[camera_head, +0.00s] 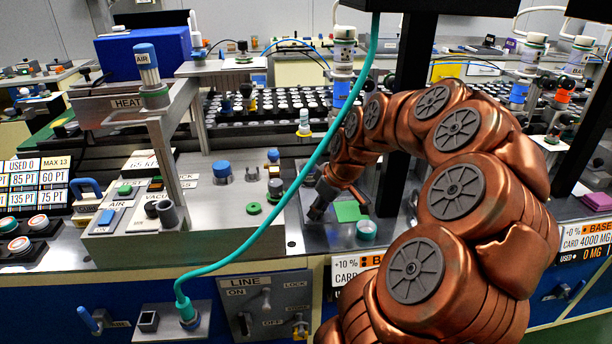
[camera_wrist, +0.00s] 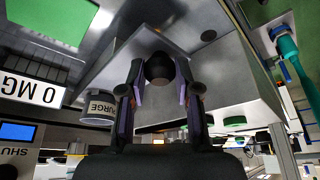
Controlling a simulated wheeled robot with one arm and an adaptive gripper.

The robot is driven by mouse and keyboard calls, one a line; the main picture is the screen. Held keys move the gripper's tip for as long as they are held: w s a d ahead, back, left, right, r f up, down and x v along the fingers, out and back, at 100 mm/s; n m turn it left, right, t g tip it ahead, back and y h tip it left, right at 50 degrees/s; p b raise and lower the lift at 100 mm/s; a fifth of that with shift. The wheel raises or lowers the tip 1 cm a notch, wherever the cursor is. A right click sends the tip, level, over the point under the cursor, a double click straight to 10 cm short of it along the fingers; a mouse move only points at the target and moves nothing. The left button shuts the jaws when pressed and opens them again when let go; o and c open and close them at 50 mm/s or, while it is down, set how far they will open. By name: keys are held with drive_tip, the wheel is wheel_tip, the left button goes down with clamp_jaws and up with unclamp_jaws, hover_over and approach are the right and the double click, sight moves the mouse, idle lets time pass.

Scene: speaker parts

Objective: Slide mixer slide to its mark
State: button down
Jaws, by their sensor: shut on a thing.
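My gripper (camera_head: 318,208) reaches down at the metal plate near the middle of the bench in the head view. In the wrist view, its two fingers (camera_wrist: 160,80) stand on either side of a round black knob (camera_wrist: 159,67) and are shut on it. The knob sits against a grey metal surface (camera_wrist: 217,60); it looks like the handle of the mixer slide, but no label confirms this. In the head view the arm and fingers hide the knob. A bright green square (camera_head: 350,211) lies just right of the gripper; I cannot tell whether it is the slide's mark.
A teal-rimmed cup (camera_head: 366,230) stands close to the right of my gripper. A teal hose (camera_head: 285,195) arches past its left side. The vacuum panel (camera_head: 228,203) is to the left. A can marked "URGE" (camera_wrist: 97,106) is left of the fingers in the wrist view.

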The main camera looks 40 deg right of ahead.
drive_tip(key=shift+s+a+b, duration=0.5)
drive_tip(key=shift+s+b, duration=0.1)
drive_tip(key=shift+s, duration=0.1)
drive_tip(key=shift+s+a+b, duration=0.5)
drive_tip(key=shift+s+b, duration=0.1)
drive_tip(key=shift+s, duration=0.1)
drive_tip(key=c, duration=0.7)
unclamp_jaws()
drive_tip(key=shift+c, duration=0.2)
drive_tip(key=v, duration=1.2)
